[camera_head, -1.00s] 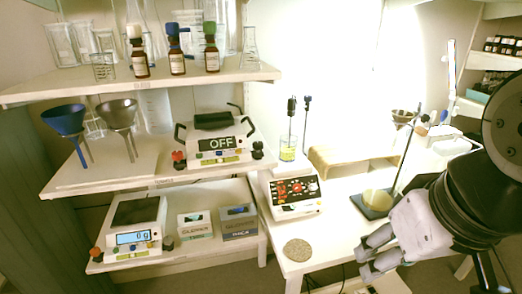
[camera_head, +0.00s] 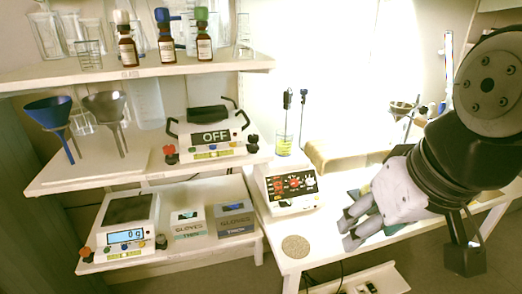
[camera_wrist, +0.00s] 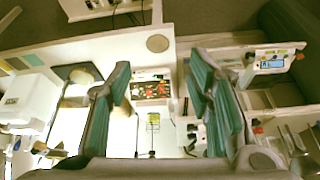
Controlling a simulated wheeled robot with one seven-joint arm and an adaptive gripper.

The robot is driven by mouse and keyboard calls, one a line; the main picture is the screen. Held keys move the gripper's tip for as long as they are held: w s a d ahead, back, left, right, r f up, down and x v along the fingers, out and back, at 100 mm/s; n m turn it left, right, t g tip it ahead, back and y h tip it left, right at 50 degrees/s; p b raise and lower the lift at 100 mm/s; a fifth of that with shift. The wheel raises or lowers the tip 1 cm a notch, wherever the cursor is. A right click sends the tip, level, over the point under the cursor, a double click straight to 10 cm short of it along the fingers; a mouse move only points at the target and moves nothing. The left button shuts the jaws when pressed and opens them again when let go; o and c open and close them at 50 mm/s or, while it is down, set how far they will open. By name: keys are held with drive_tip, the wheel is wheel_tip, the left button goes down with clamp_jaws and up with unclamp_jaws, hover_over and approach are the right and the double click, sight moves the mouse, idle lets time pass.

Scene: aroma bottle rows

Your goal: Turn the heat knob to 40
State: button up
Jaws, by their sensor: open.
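A white hotplate device (camera_head: 268,198) with a dark panel of red digits stands at the left of the white table. It also shows between my fingers in the wrist view (camera_wrist: 150,101). Small round controls are on its front; which one is the heat knob is too small to tell. A beaker with yellow liquid (camera_head: 284,146) is at its top rear, with a dark probe in it. My gripper (camera_head: 349,228) is open and empty, right of the device and apart from it. Both fingers (camera_wrist: 160,62) show spread in the wrist view.
A round cork mat (camera_head: 295,246) lies at the table's front edge. A stand is behind my gripper. The table before the hotplate is mostly clear.

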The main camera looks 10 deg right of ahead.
drive_tip(key=w+f+t+b, duration=0.1)
drive_tip(key=w+f+b, duration=0.2)
drive_tip(key=w+b, duration=0.35)
drive_tip(key=w+f+n+y+b, duration=0.1)
drive_tip(key=w+f+b, duration=0.25)
drive_tip(key=w, duration=0.55)
drive_tip(key=w+f+t+b, duration=0.1)
drive_tip(key=w+f+b, duration=0.3)
drive_tip(key=w, duration=0.4)
drive_tip(key=t+b, duration=0.2)
drive_tip(key=b, duration=0.9)
approach(295, 183)
drive_tip(key=b+x, duration=0.3)
drive_tip(key=x, duration=0.5)
drive_tip(key=shift+w+f, duration=0.2)
drive_tip(key=shift+w, duration=0.1)
drive_tip(key=shift+c, duration=0.2)
clamp_jaws()
